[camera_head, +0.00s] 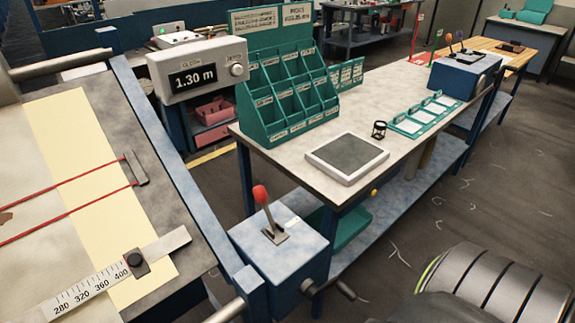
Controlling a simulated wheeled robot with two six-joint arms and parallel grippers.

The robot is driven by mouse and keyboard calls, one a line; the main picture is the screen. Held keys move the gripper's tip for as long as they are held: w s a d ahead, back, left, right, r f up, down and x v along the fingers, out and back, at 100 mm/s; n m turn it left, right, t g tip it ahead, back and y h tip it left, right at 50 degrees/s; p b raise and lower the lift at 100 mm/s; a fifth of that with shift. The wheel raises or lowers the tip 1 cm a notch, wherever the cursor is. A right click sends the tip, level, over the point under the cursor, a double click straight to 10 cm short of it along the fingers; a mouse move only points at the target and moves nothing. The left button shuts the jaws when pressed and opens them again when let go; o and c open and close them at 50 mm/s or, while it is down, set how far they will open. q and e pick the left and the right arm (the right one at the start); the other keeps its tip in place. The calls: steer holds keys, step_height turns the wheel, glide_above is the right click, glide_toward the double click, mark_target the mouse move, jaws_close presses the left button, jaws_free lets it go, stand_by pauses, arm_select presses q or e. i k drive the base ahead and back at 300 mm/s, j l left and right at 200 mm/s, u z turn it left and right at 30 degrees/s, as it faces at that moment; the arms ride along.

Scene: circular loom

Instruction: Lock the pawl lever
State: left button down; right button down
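The lever with a red knob (261,194) stands on top of a blue box (285,260) at the lower middle, beside the loom's blue frame. Its thin shaft rises from a small metal plate (275,235) and leans slightly to the left. I take it to be the pawl lever; a small pale label lies on the box top behind it, too small to read. Nothing touches the lever. Neither of my grippers shows in this view.
The loom's blue rail (172,165) and ruler (95,284) are on the left. A workbench (300,155) with a green bin rack (290,95) and grey tray (347,157) stands behind the box. A display (195,75) reads 1.30 m.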

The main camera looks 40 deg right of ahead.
mark_target(260, 193)
steer(key=l, duration=1.65)
